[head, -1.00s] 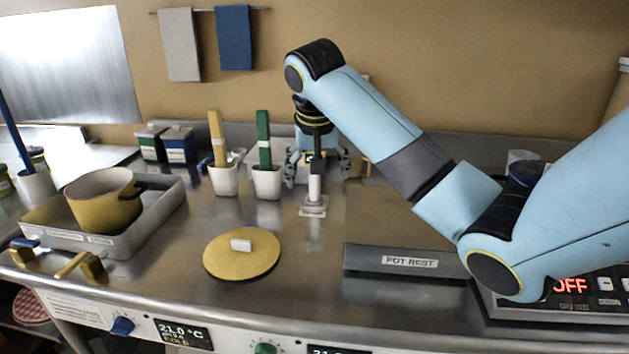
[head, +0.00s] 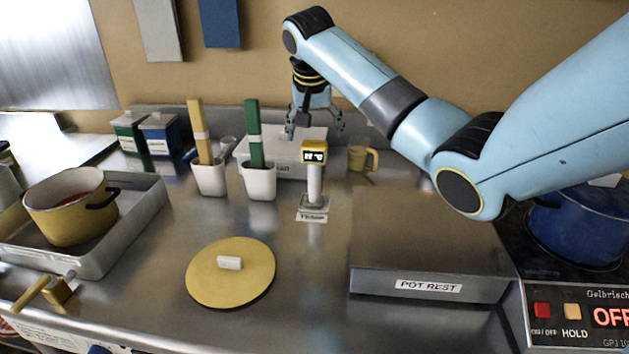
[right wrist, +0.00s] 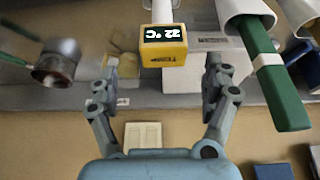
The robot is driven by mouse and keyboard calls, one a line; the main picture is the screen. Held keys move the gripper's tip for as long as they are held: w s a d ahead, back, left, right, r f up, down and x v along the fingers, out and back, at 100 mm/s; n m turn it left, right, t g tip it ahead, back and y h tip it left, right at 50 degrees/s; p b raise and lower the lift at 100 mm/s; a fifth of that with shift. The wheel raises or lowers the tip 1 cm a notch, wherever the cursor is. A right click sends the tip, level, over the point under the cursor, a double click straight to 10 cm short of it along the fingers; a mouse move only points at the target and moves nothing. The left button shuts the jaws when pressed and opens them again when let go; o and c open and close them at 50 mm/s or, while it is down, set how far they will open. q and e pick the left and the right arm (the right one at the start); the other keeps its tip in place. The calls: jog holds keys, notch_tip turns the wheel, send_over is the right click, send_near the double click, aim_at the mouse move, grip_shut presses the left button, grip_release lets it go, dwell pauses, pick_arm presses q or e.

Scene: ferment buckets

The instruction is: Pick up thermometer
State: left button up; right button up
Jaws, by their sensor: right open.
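The thermometer (head: 314,152) has a yellow head with a lit display and stands upright in a white holder (head: 313,202) on the steel counter. In the right wrist view its yellow head (right wrist: 165,47) shows ahead of the gap between my fingers, reading 22 °C. My right gripper (head: 314,128) is open and empty, just above and behind the thermometer head in the head view. Its two fingers (right wrist: 162,65) also show in the right wrist view, apart and not touching the thermometer. My left gripper is not in view.
White cups with a yellow-handled tool (head: 202,135) and a green-handled tool (head: 255,135) stand left of the thermometer. A yellow lid (head: 230,285) lies in front. The pot rest (head: 430,240) is bare.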

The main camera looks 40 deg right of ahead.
aim_at(314, 143)
jog(key=p+x, duration=0.1)
jog(key=x, duration=0.4)
jog(key=shift+w+a+f, duration=0.1)
jog(key=shift+w+f, duration=0.1)
jog(key=shift+w, duration=0.05)
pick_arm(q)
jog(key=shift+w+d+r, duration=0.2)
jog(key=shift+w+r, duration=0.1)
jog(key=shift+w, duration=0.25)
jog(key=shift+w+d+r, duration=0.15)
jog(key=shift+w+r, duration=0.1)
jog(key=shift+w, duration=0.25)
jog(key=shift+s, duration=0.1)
pick_arm(e)
jog(key=shift+c, duration=0.4)
jog(key=c, duration=0.5)
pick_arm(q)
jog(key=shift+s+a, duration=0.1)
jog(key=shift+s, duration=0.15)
pick_arm(e)
grip_shut()
